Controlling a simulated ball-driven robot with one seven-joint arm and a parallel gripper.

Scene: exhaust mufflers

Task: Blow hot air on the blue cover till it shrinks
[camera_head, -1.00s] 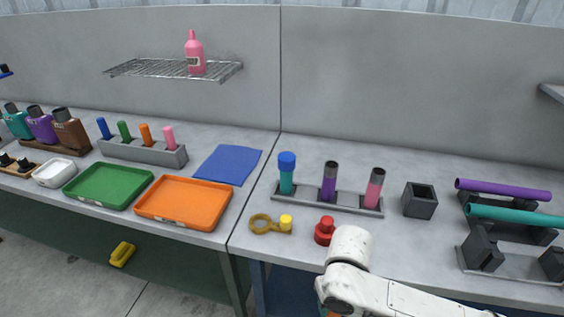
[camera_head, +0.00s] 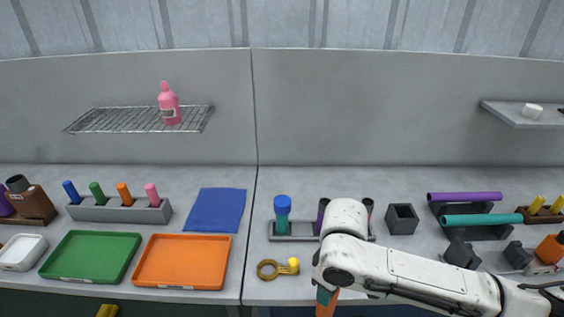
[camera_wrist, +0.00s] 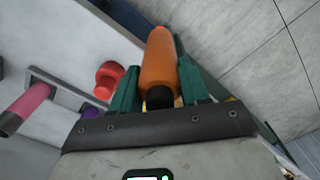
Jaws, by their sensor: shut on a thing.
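The blue cover (camera_head: 283,202) sits on top of an upright teal tube (camera_head: 282,224) at the left end of a grey rack (camera_head: 308,238). My gripper (camera_wrist: 158,82) has green fingers shut on an orange tool (camera_wrist: 160,60) with a black end. In the head view the orange tool (camera_head: 326,306) hangs below my arm at the bench's front edge, right of and nearer than the blue cover. What kind of tool it is cannot be told. The blue cover is not visible in the wrist view.
My arm partly hides the rack's purple and pink tubes. A red object (camera_wrist: 107,79) stands near my gripper. A brass ring with a yellow knob (camera_head: 268,270) lies before the rack. A dark square block (camera_head: 402,219) and a stand with purple and teal pipes (camera_head: 464,197) are right.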

